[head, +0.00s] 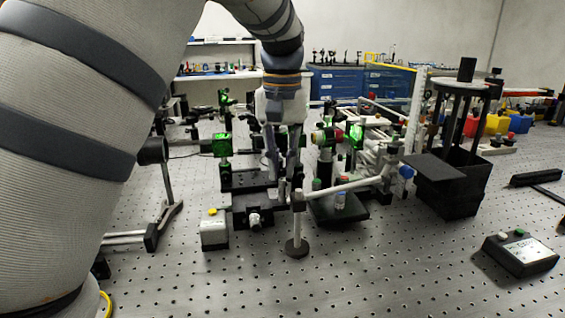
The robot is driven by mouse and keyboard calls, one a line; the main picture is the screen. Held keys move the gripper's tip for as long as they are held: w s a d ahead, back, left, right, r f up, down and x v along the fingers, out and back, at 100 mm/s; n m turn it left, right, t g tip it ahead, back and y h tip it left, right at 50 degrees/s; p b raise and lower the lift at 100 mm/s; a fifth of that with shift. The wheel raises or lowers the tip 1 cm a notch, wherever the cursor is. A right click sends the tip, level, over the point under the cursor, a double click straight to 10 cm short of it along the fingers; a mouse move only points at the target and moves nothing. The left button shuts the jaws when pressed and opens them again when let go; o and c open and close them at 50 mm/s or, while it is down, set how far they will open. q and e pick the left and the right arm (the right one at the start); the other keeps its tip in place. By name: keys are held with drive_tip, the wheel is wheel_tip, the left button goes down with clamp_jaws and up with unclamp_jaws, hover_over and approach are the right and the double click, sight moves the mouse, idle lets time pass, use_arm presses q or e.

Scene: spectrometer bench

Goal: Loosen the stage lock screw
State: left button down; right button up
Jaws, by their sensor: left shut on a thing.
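My left gripper (282,178) reaches down from the top of the head view, its fingers pointing down at the black stage (246,181) in the middle of the bench. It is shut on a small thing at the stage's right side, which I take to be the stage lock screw. The screw itself is mostly hidden by the fingers and too small to make out. A silver micrometer knob (255,220) shows at the stage's front. My right gripper is not in view.
A post (297,225) with a horizontal rod stands close in front of the gripper. A small box with a yellow button (213,233) is left of the stage. A black tower (455,160) and a control box (519,253) stand at right. The front breadboard is mostly clear.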

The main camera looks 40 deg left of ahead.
sight(281, 169)
use_arm(q)
drive_tip(key=n, duration=0.7)
drive_tip(key=shift+a+r, duration=0.1)
drive_tip(key=n, duration=0.4)
drive_tip(key=shift+n, duration=1.8)
drive_tip(key=c, duration=1.6)
unclamp_jaws()
wheel_tip(281, 169, up, 12)
drive_tip(key=shift+s+f, duration=0.1)
